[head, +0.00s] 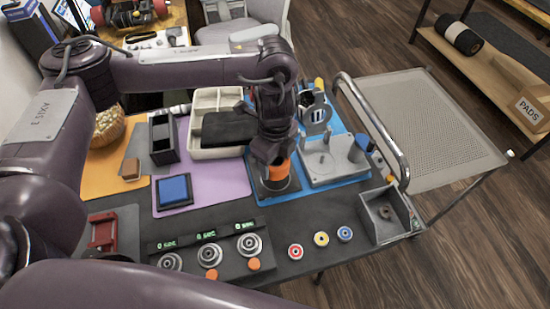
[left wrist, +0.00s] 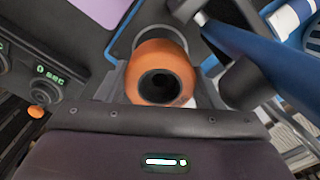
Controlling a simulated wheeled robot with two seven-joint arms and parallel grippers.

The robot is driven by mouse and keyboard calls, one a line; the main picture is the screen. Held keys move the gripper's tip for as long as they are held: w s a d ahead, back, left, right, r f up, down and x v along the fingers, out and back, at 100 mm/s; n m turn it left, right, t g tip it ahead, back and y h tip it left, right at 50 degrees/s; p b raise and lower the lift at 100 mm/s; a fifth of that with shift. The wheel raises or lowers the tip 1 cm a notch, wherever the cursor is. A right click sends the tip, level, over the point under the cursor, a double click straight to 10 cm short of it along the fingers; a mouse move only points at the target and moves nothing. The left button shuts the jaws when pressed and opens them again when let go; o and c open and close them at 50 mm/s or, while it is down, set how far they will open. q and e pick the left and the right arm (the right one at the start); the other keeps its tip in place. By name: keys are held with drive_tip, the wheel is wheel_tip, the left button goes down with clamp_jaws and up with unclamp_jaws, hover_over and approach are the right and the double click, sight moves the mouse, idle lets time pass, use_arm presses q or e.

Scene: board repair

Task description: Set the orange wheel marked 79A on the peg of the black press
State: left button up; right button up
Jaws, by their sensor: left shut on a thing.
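My left gripper (head: 275,160) points down over the blue mat and is shut on an orange wheel (head: 279,173). In the left wrist view the wheel (left wrist: 160,70) sits between the fingers, its dark centre hole facing the camera. No 79A mark is readable. A black base plate (head: 264,193), which looks like part of the black press, lies right below the wheel. A round grey part (left wrist: 124,42) shows just behind the wheel. The peg is hidden, so I cannot tell whether the wheel is around it or above it. My right gripper is out of view.
A grey fixture (head: 338,171) with upright posts stands close on the right. Red (head: 295,251), yellow (head: 321,239) and blue (head: 344,234) small wheels lie in front, beside a grey bin (head: 376,230). A cream organiser tray (head: 202,103) stands behind left.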

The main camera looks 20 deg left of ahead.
use_arm(q)
drive_tip(key=shift+p, duration=0.3)
idle(1.0)
idle(0.4)
drive_tip(key=shift+f, duration=0.35)
drive_tip(key=shift+f+b, duration=0.7)
drive_tip(key=shift+f, duration=0.75)
drive_tip(key=shift+f, duration=0.2)
idle(1.5)
drive_tip(key=o, duration=1.2)
drive_tip(key=shift+c, duration=0.2)
drive_tip(key=shift+o, duration=0.2)
